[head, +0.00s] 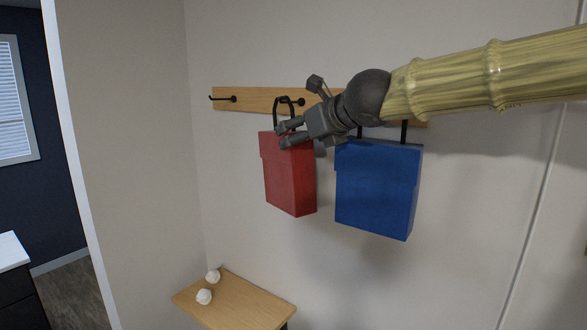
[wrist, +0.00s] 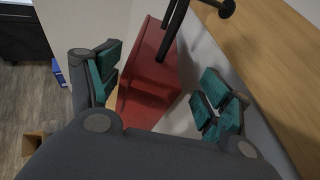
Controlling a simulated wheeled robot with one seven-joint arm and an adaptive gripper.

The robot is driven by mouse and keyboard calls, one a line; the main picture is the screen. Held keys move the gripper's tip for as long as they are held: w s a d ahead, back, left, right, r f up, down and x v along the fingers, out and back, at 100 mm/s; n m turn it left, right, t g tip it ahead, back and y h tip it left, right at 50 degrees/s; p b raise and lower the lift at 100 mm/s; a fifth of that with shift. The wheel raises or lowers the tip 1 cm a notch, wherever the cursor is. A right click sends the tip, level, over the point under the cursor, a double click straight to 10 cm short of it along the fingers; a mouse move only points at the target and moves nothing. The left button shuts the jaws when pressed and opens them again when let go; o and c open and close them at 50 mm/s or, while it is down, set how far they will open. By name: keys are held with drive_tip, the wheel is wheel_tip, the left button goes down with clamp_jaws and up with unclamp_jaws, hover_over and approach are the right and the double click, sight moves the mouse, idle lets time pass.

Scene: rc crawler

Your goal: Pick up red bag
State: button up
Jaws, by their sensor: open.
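The red bag (head: 289,182) hangs by a black handle (head: 284,110) from a hook on the wooden wall rack. My gripper (head: 286,133) is at the top of the bag, beside its handle. In the wrist view my gripper (wrist: 160,95) has its teal-padded fingers spread wide. The red bag (wrist: 147,90) and its black handle (wrist: 172,28) show between and beyond the fingers. I cannot tell whether a finger touches the bag or handle. The gripper holds nothing.
A blue bag (head: 376,190) hangs close on the right, below my arm. The wooden rack (head: 258,98) has a free hook (head: 222,98) at left. A small wooden bench (head: 240,305) with two white lumps stands below. The wall is close behind the bags.

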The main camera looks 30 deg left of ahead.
drive_tip(key=p+x, duration=0.1)
drive_tip(key=x, duration=0.4)
clamp_jaws()
idle(0.4)
drive_tip(key=shift+r, duration=0.1)
